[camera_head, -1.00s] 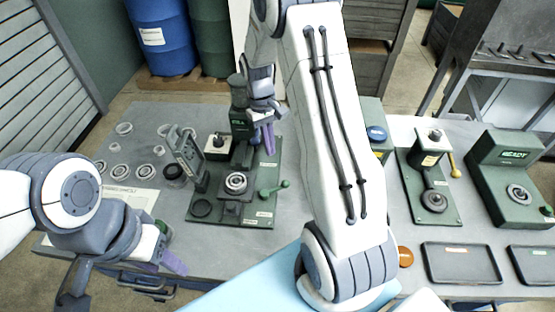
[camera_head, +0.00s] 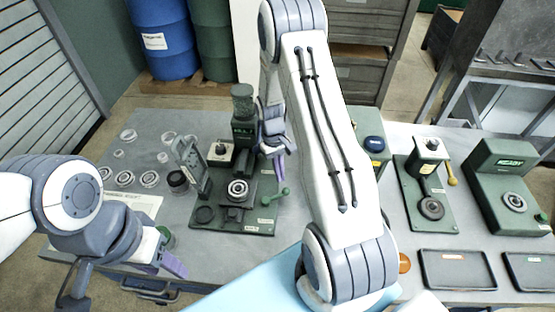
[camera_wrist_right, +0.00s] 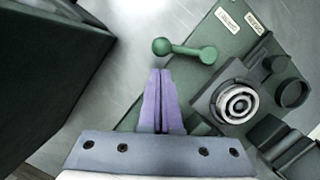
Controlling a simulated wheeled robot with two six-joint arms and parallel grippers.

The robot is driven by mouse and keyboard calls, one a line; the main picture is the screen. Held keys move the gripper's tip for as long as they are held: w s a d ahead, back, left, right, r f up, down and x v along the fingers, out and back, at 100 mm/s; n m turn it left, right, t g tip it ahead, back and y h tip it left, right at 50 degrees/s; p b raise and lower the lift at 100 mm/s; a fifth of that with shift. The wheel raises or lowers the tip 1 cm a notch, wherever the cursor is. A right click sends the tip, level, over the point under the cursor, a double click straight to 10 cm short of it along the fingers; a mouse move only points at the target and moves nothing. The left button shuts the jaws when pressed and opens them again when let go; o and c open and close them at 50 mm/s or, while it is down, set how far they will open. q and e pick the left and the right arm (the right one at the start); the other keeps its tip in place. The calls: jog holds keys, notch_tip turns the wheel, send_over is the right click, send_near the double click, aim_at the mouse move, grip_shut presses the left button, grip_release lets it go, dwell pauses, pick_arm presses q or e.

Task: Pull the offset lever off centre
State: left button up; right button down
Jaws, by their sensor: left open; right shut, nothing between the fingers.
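The green lever with a ball end (camera_head: 276,196) lies at the right edge of the green grinder fixture (camera_head: 215,218). In the right wrist view the lever (camera_wrist_right: 184,49) lies just beyond my fingertips, its ball toward the left. My right gripper (camera_head: 281,178) is shut and empty above the fixture's right side, and its purple fingers (camera_wrist_right: 161,74) point toward the lever. I see no clear contact. A bearing ring (camera_head: 238,188) sits on the fixture's central seat. My left gripper (camera_head: 174,265) is open at the table's front left edge, away from the fixture.
Several loose rings (camera_head: 150,178) lie on the table left of the fixture. An upright hinged plate (camera_head: 189,160) and a dark green column (camera_head: 243,108) rise from the fixture. More green stations (camera_head: 513,190) and dark trays (camera_head: 457,268) stand at the right.

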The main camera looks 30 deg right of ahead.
aim_at(289, 192)
jog(key=shift+x, duration=1.25)
jog(key=shift+s+d+m, duration=0.15)
jog(key=shift+s+m, duration=0.4)
jog(key=shift+m, duration=0.35)
jog(key=shift+s+d+m+y, duration=0.1)
jog(key=shift+s+m+y, duration=0.35)
jog(key=shift+m, duration=0.35)
jog(key=s+m, duration=0.2)
jog(key=m, duration=0.1)
jog(key=shift+s+t+y+b, duration=0.2)
jog(key=shift+t+y+b, duration=0.1)
jog(key=shift+y, duration=0.05)
jog(key=m, duration=0.1)
jog(key=s+m, duration=0.1)
jog(key=m, duration=0.1)
jog(key=shift+s+a+b, duration=0.3)
jog(key=shift+a, duration=0.1)
jog(key=shift+s+a+m+t+y+b, duration=0.2)
jog(key=shift+s+a+m+t+b, duration=0.15)
jog(key=shift+m, duration=0.4)
jog(key=shift+s+a+m+t+y+b, duration=0.25)
jog(key=shift+s+m, duration=0.25)
jog(key=shift+m, duration=0.25)
jog(key=shift+r, duration=0.2)
